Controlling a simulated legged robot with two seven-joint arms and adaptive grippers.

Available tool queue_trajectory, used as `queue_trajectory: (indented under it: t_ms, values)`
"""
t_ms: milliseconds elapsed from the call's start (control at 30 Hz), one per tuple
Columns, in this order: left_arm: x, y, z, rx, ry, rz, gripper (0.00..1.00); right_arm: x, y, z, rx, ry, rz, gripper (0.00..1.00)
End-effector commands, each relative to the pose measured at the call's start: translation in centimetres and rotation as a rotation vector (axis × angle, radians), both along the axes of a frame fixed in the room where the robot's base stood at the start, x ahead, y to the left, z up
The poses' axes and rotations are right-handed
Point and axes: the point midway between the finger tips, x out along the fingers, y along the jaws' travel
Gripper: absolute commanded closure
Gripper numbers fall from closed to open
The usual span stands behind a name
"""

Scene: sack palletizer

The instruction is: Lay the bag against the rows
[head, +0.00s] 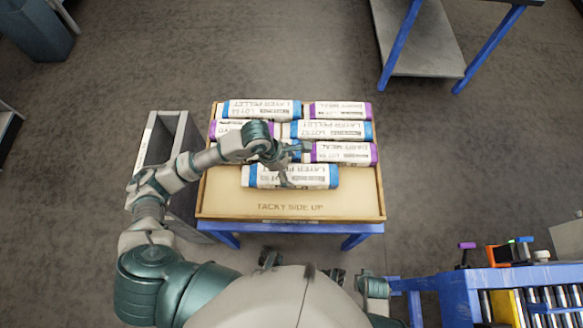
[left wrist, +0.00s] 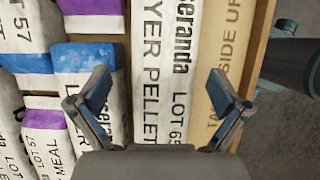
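A white bag with blue ends (head: 318,176), marked LAYER PELLET, lies flat crosswise in front of the rows of bags (head: 330,130). It also shows in the left wrist view (left wrist: 158,45), close alongside the neighbouring bags; I cannot tell whether they touch. My left gripper (head: 294,164) is over this bag, and its arm hides part of the rows. In the left wrist view its fingers (left wrist: 158,85) are spread wide, one on each side of the bag, with nothing clamped between them. My right gripper is not in view.
The bags lie in a shallow tan tray (head: 225,208) marked TACKY SIDE UP, on a blue-legged stand (head: 300,228). A bare strip shows at the tray's near side. A grey open bin (head: 160,140) stands left. A roller conveyor (head: 540,300) is at lower right.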

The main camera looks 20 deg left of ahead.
Motion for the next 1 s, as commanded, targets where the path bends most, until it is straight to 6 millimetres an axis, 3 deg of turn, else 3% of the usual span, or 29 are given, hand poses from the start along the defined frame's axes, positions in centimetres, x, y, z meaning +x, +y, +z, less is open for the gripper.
queue_trajectory:
  t_ms: [267, 700, 1000]
  values:
    - [-0.1, 0.4, 1.0, 0.004, 0.000, 0.000, 0.00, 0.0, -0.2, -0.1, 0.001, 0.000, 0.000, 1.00]
    - [-1.0, 4.4, 9.1, -0.004, -0.002, 0.000, 0.00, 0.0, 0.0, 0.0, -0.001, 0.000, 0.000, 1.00]
    - [-1.2, 5.0, 10.9, -0.005, 0.002, -0.001, 0.00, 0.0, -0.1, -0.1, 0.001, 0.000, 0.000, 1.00]
